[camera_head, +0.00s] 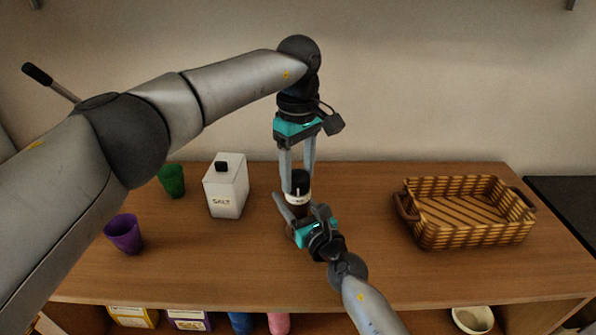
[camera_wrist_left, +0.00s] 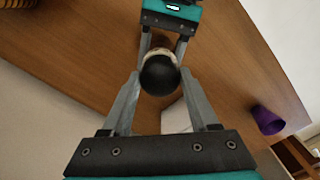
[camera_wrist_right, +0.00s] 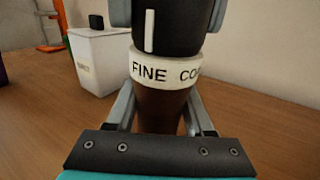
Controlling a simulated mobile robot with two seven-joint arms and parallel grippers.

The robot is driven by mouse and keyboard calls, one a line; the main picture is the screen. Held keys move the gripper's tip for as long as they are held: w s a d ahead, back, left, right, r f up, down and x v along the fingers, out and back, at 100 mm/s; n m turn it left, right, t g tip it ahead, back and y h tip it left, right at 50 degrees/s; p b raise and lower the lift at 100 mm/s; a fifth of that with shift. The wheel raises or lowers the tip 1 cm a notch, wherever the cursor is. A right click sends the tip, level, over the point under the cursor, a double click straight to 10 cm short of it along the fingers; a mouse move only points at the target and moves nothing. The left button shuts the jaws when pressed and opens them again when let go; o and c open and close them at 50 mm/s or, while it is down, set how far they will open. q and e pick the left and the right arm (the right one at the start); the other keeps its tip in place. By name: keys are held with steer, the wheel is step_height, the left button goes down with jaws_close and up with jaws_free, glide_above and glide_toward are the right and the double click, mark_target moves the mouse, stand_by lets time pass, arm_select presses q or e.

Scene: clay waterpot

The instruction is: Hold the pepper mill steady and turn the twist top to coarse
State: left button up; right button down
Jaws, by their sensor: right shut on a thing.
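The pepper mill (camera_head: 299,201) stands upright on the table, with a dark brown body (camera_wrist_right: 160,108), a white band and a black twist top (camera_wrist_right: 175,28). In the right wrist view the band reads FINE and, partly hidden, CO; the top's white line is above FINE. My right gripper (camera_wrist_right: 161,112) is shut on the body below the band. My left gripper (camera_head: 297,172) points down from above, its fingers either side of the top. It is open, with its fingers very close to the top; the left wrist view shows the rounded top (camera_wrist_left: 160,76) between them.
A white salt box (camera_head: 226,190), a green cup (camera_head: 172,181) and a purple cup (camera_head: 124,234) stand left of the mill. A wicker basket (camera_head: 470,238) is at the right. The table between mill and basket is clear.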

arm_select(q)
steer(key=c, duration=0.9)
steer(key=shift+n, duration=0.3)
steer(key=n, duration=0.3)
steer(key=shift+n, duration=0.4)
steer(key=n, duration=0.9)
steer(key=shift+n, duration=2.3)
